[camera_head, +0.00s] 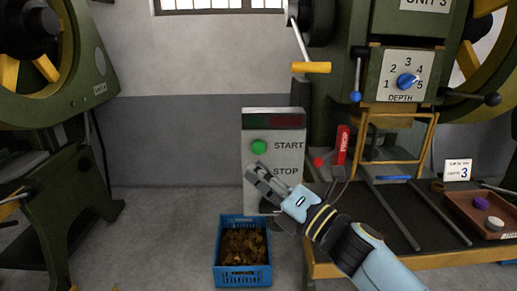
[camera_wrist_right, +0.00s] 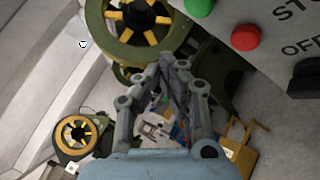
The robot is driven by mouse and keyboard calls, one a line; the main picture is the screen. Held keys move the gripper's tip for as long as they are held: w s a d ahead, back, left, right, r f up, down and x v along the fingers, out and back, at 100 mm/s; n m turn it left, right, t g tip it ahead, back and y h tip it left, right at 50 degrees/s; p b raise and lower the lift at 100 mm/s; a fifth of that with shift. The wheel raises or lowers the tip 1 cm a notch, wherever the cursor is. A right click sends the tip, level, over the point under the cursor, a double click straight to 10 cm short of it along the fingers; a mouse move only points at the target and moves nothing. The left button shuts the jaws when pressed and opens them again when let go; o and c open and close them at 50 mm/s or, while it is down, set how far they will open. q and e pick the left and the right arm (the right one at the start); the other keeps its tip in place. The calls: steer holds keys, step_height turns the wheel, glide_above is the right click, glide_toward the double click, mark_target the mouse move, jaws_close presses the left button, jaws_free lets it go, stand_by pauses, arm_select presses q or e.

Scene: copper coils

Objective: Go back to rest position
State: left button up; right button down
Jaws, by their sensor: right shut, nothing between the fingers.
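My right gripper (camera_head: 258,172) is in front of the grey control panel (camera_head: 257,132), between the green START button (camera_head: 258,147) and the lower part of the panel. Its fingers are together with nothing between them. In the right wrist view my right gripper (camera_wrist_right: 174,62) points past the panel, with the green button (camera_wrist_right: 199,6) and a red button (camera_wrist_right: 245,37) at the upper right. In the head view the gripper hides the button beside the STOP label. My left gripper is not in view.
A blue crate (camera_head: 243,281) with copper-coloured pieces stands on the floor below the gripper. The green press (camera_head: 392,22) with a blue depth dial (camera_head: 406,80) stands right. A brown tray (camera_head: 465,214) lies on the dark bench. Open floor lies left of the crate.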

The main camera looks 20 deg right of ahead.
stand_by(0.3)
steer(key=s+d+f+m+g+h, duration=0.25)
steer(key=s+f+m, duration=0.35)
steer(key=f, duration=0.7)
steer(key=s+d+f+m+g+h+b, duration=0.1)
steer(key=s+d+f+m+g+h, duration=0.2)
steer(key=s+f, duration=0.7)
steer(key=s+d+f+m+g+h, duration=0.25)
steer(key=s+d+f+m, duration=0.3)
steer(key=f, duration=0.95)
steer(key=s+d+f+m+g+h, duration=0.1)
steer(key=s+f+m+g, duration=0.3)
steer(key=s, duration=1)
steer(key=s+d+f+m+g+h, duration=0.1)
steer(key=s+d+f+m+g, duration=0.2)
steer(key=s+f+m, duration=0.7)
steer(key=s+m+g, duration=0.1)
steer(key=s+g, duration=0.1)
steer(key=s, duration=0.3)
steer(key=shift+s+d+f, duration=0.15)
steer(key=shift+s+f, duration=0.15)
